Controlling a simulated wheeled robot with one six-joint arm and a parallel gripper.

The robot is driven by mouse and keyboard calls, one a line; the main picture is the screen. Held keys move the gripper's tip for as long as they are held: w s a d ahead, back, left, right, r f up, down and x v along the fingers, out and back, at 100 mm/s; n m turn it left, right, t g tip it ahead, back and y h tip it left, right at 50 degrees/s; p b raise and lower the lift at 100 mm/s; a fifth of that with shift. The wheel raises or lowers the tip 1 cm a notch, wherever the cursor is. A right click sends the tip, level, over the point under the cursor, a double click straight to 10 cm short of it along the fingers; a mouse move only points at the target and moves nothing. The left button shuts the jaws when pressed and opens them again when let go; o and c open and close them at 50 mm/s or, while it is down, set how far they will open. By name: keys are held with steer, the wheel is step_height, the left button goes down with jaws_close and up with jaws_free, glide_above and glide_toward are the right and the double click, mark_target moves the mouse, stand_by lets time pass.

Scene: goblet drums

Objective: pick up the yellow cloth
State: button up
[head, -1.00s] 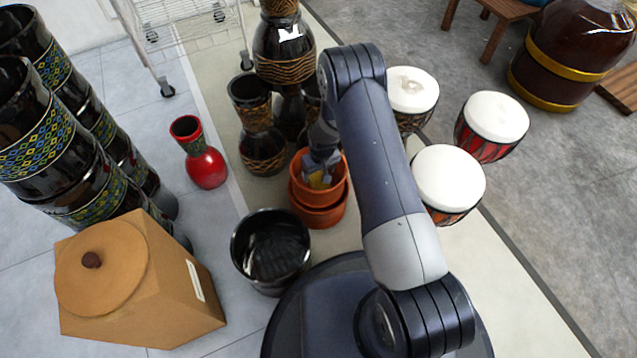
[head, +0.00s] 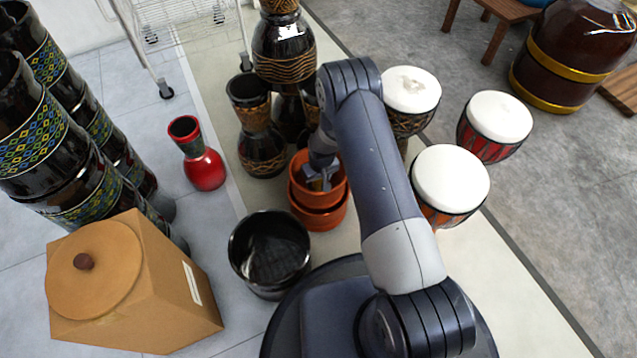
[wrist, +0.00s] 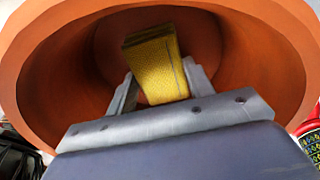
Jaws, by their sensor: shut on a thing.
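The yellow cloth (wrist: 154,65) shows in the wrist view as a folded block between the two fingers of my gripper (wrist: 155,88). My gripper is shut on it. Both are inside an orange clay pot (wrist: 270,60), whose wall surrounds them in the wrist view. In the head view my gripper (head: 318,182) reaches down into the upper of two stacked orange pots (head: 337,195). The cloth is mostly hidden there by the gripper.
A black pot (head: 270,250) stands in front of the orange pots. A red vase (head: 203,165) is to the left. Dark goblet drums (head: 262,150) stand behind. White-topped drums (head: 450,180) stand right of my arm. A lidded cardboard box (head: 150,290) is at lower left.

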mark_target(319, 181)
steer(key=c, duration=0.3)
step_height(319, 181, up, 10)
steer(key=p, duration=0.4)
steer(key=shift+c, duration=0.2)
